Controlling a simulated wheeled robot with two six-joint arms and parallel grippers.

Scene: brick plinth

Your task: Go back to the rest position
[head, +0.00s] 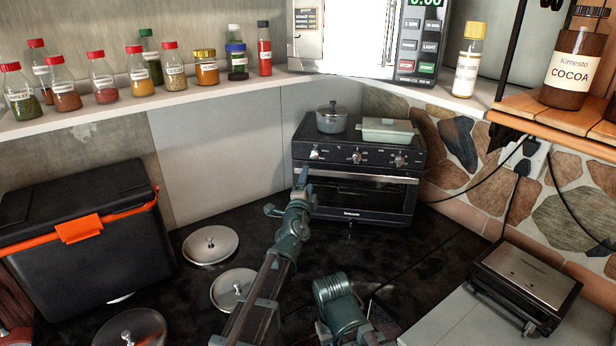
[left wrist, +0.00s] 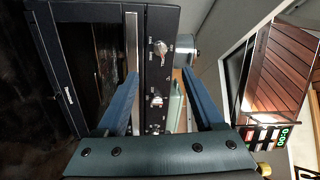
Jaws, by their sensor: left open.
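My left gripper (head: 303,178) reaches up from the bottom middle of the head view, in front of the left part of the black toaster oven (head: 352,205). In the left wrist view, the two blue fingers of this gripper (left wrist: 158,76) are spread apart with nothing between them. The oven's front with its knobs (left wrist: 159,48) and silver handle (left wrist: 132,40) shows beyond the fingers. I cannot tell whether a finger touches the oven. The oven door looks shut in the head view. My right gripper is not seen.
A small pot (head: 332,120) and a pale green dish (head: 387,131) stand on the oven. A black box with orange latch (head: 78,228) is at left, near several round lids (head: 210,244). A shelf with jars (head: 140,80) and a microwave (head: 345,35) is above. A grill (head: 527,275) is at right.

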